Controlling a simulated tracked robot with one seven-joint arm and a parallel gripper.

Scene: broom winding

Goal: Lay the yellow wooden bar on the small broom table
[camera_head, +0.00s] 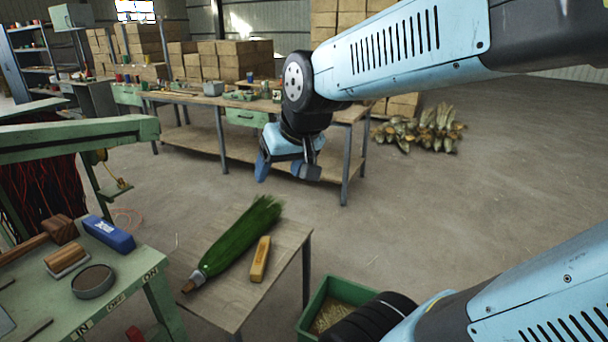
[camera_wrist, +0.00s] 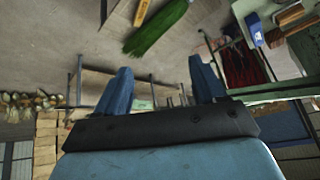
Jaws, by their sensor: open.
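The yellow wooden bar (camera_head: 260,259) lies flat on the small broom table (camera_head: 222,310), beside the right side of the green broom (camera_head: 240,240). The broom lies slantwise on the same table, bristles toward the back. My gripper (camera_head: 285,172) is open and empty. It hangs in the air beyond and above the small table, well apart from the bar. In the wrist view my two blue fingers (camera_wrist: 161,85) are spread with nothing between them. The bar (camera_wrist: 141,13) and the broom (camera_wrist: 157,27) show at the top of that view.
A green workbench (camera_head: 130,262) stands at the left with a blue box (camera_head: 108,234), wooden blocks and a round dish. A green crate (camera_head: 318,302) stands on the floor right of the small table. A long workbench (camera_head: 205,145) stands behind. Open floor lies at the right.

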